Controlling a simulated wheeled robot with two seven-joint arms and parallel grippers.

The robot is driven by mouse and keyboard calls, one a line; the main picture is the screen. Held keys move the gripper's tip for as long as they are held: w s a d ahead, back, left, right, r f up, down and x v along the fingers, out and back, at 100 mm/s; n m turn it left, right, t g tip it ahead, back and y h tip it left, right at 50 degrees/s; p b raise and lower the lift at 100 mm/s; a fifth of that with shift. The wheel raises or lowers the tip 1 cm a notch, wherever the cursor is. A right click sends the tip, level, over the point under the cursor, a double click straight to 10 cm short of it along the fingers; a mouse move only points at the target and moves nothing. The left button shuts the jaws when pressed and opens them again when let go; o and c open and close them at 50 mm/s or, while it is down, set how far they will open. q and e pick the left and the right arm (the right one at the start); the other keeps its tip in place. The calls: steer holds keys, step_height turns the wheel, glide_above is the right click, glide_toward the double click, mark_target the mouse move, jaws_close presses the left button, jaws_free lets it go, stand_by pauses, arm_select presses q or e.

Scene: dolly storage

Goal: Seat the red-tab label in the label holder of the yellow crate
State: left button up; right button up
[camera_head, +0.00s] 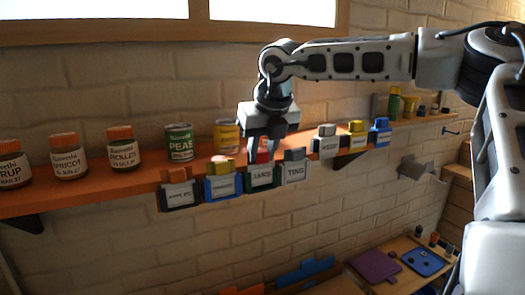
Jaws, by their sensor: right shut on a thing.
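My right gripper (265,157) points down at the front edge of the orange shelf, shut on the red tab of a label (264,152). The label's white face, reading something like "JARS" (262,175), shows below the fingers in a dark green holder on the shelf edge. The fingers hide part of the tab. I cannot make out a yellow crate. My left gripper is not in view.
Labels with orange (177,174), yellow (221,165) and grey (295,155) tabs flank it closely. Jars (68,157) and cans (179,143) stand on the shelf (110,186). Below right, a table holds a purple mat (375,266) and a blue tray (422,262).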

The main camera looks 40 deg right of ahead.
steer(key=shift+r+p, duration=0.5)
steer(key=shift+r, duration=0.55)
steer(key=shift+r, duration=0.1)
steer(key=shift+r+p, duration=0.7)
steer(key=shift+r, duration=1.45)
steer(key=shift+o, duration=1.1)
steer(key=shift+c, duration=0.6)
